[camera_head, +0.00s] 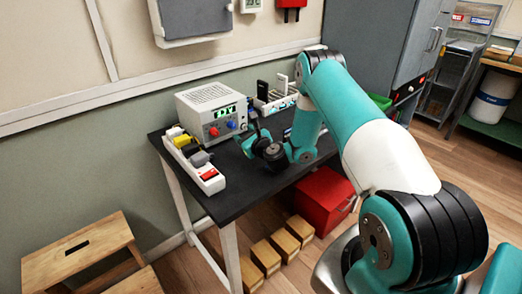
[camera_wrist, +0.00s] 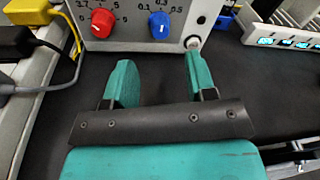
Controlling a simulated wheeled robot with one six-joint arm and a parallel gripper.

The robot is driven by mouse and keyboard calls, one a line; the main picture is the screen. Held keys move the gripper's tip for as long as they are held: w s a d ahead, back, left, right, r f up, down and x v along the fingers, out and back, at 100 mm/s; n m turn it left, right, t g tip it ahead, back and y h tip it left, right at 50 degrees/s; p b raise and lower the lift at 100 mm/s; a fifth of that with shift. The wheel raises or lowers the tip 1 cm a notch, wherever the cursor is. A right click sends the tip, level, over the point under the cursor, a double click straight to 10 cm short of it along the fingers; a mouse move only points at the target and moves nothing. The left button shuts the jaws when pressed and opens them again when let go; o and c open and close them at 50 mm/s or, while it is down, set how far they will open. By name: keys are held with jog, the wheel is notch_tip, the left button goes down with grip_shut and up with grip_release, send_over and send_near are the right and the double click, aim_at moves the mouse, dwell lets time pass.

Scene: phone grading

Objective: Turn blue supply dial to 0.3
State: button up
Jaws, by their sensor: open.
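The blue supply dial (camera_head: 231,124) is on the front of a light grey power supply (camera_head: 190,106), right of a red dial (camera_head: 213,131). In the wrist view the blue dial (camera_wrist: 160,25) is at top centre, with small scale numbers around its upper part. A pale pointer line shows on its face, but I cannot read its exact setting. My gripper (camera_wrist: 158,65) is open and empty, its teal fingers pointing toward the dial and apart from it. In the head view my gripper (camera_head: 255,141) is in front of the supply, low over the black table. The supply's green display is lit, but its digits are unclear.
A white power strip (camera_head: 211,184) with several plugs lies left of the supply. A rack (camera_head: 275,101) holding phones stands at the back right of the table (camera_head: 228,205). A round metal-rimmed part (camera_wrist: 192,43) sits right of the blue dial. The tabletop before the supply is mostly bare.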

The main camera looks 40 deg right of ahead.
jog(key=shift+s+f+b, duration=0.15)
jog(key=shift+s+b, duration=0.15)
jog(key=shift+s, duration=0.5)
jog(key=s+b, duration=0.1)
jog(key=b, duration=0.2)
jog(key=shift+s+f+b, duration=0.1)
jog(key=shift+b, duration=0.25)
jog(key=s+b, duration=0.1)
jog(key=b, duration=0.1)
jog(key=s+b, duration=0.1)
jog(key=b, duration=0.2)
jog(key=s+b, duration=0.1)
jog(key=b, duration=0.1)
jog(key=shift+s+a+r, duration=0.15)
jog(key=shift+s+r, duration=0.1)
jog(key=shift+s, duration=0.15)
jog(key=s+b, duration=0.2)
jog(key=b, duration=0.1)
jog(key=shift+s+r, duration=0.25)
jog(key=shift+r, duration=0.05)
jog(key=shift+s+a+r+b, duration=0.15)
jog(key=shift+s+r+b, duration=0.1)
jog(key=shift+s+b, duration=0.2)
